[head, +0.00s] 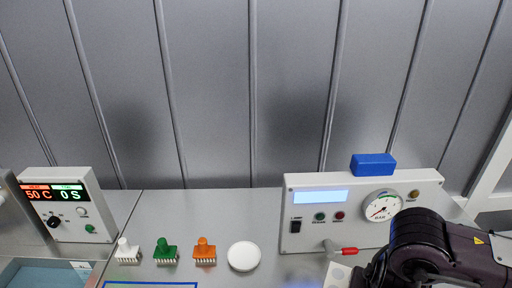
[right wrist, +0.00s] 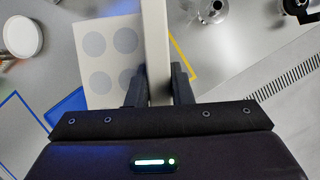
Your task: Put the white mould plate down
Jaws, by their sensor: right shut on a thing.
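The white mould plate (right wrist: 155,42) shows in the right wrist view as a long pale bar, seen nearly edge-on. My right gripper (right wrist: 158,82) is shut on it, one dark finger on each side. Beyond it is a pale sheet (right wrist: 88,63) with grey round spots, partly hidden by the bar and a finger; I cannot tell how far apart they are. In the head view my right arm is at the lower right, and its fingers are out of sight. My left gripper is in neither view.
A control panel (head: 300,236) with a gauge and red-tipped lever (head: 347,251) stands behind. A white round lid-like disc (head: 243,256) and green (head: 165,252), orange (head: 204,252) and white (head: 126,251) stamps stand left. Steel pieces (right wrist: 211,10) lie at the wrist view's top.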

